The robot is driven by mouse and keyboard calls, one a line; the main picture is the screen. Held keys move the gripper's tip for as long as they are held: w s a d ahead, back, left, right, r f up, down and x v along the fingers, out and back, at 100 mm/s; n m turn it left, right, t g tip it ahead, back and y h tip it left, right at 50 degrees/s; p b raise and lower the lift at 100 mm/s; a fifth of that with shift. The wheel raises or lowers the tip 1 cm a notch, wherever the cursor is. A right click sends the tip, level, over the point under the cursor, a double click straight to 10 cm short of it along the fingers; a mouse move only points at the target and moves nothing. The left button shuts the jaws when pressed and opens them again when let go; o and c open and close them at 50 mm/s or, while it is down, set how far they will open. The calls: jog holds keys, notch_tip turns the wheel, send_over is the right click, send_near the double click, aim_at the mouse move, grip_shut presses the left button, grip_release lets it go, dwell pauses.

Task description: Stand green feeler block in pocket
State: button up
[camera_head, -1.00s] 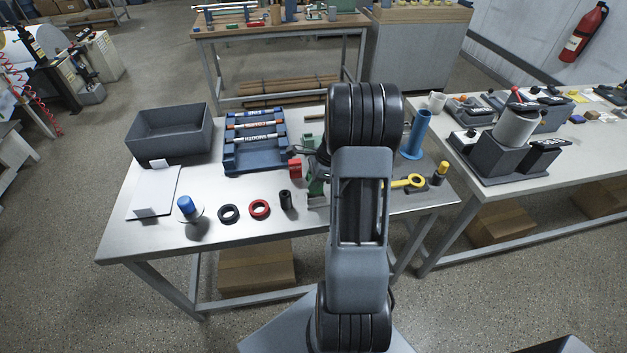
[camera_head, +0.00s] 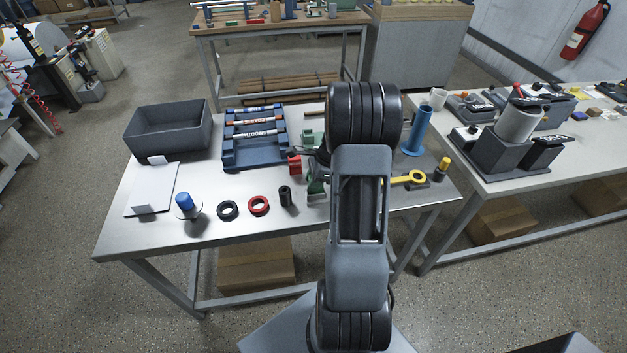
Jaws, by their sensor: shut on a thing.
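My own arm rises through the middle of the view and covers the spot where it works. My gripper's fingertips are hidden behind the arm, so neither the jaws nor what is between them shows. Green parts (camera_head: 316,187) show just left of the arm, beside a red part (camera_head: 294,164). Another pale green part (camera_head: 313,138) shows a little farther back. I cannot tell whether any of these is the green feeler block. I cannot make out the pocket.
A blue rack (camera_head: 232,158) holds several rods at the back, beside a dark bin (camera_head: 168,130). A blue-topped peg (camera_head: 185,203), black ring (camera_head: 228,210), red ring (camera_head: 259,206) and black cylinder (camera_head: 285,195) line the front.

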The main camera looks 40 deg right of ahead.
jog(key=shift+f+b, duration=0.5)
jog(key=shift+f, duration=0.3)
jog(key=o, duration=1)
jog(key=v, duration=1.4)
jog(key=shift+b, duration=0.35)
jog(key=shift+a, duration=0.1)
